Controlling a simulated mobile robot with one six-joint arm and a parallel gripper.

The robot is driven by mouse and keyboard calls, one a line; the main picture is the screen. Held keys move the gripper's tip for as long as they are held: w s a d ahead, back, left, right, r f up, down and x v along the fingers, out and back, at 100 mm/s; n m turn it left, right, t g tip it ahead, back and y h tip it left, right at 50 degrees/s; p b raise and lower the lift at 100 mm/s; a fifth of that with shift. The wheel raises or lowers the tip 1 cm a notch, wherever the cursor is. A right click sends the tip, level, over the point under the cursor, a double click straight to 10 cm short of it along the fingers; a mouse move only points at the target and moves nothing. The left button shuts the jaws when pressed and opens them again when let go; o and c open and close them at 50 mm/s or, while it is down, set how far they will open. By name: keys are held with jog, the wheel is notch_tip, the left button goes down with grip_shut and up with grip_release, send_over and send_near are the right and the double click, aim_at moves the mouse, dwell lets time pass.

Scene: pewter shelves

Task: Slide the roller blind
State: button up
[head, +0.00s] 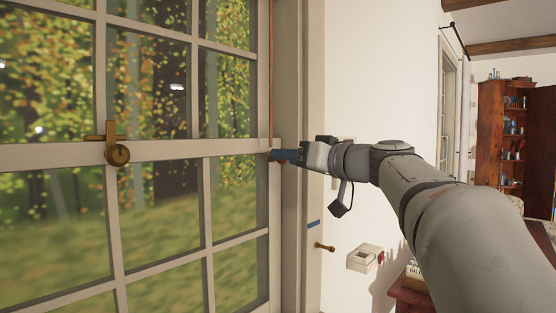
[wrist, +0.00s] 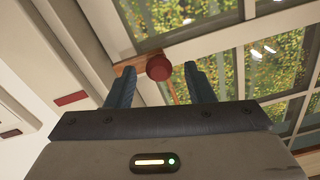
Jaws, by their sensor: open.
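My gripper (head: 276,155) is at the right edge of the paned window, with its blue fingers pointing left. In the wrist view my gripper (wrist: 158,72) is open, and a round red knob (wrist: 159,66) lies between the fingertips, with a gap on both sides. A thin orange-brown cord or rod (head: 271,70) runs vertically along the window's right edge in the head view, down to the gripper. It also shows near the knob in the wrist view (wrist: 174,93). I cannot make out any blind fabric.
The window frame (head: 287,90) stands close beside the fingers. A brass window latch (head: 117,154) is on the left. Below the arm are a brass handle (head: 325,247) and a white wall box (head: 364,257). A wooden cabinet (head: 493,130) stands far right.

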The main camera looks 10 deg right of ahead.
jog(key=shift+v, duration=1.6)
jog(key=s+a+f+m+g+h+p, duration=0.2)
jog(key=s+a+f+g+p, duration=0.25)
jog(key=f, duration=0.35)
jog(key=s+a+f+m+g+h+p, duration=0.1)
jog(key=s+a+f+g+h+p, duration=0.3)
jog(key=f, duration=0.5)
jog(key=s+d+f+g+h+p, duration=0.1)
jog(key=s+d+f+h+p, duration=0.1)
jog(key=s+f, duration=0.3)
jog(key=s+d+f+m+g+h+p, duration=0.1)
jog(key=s+d+f+g+h+p, duration=0.1)
jog(key=s+f+p, duration=0.3)
jog(key=s, duration=0.4)
jog(key=shift+s+d+f+h, duration=0.25)
jog(key=shift+f+h, duration=0.05)
jog(key=shift+g, duration=0.25)
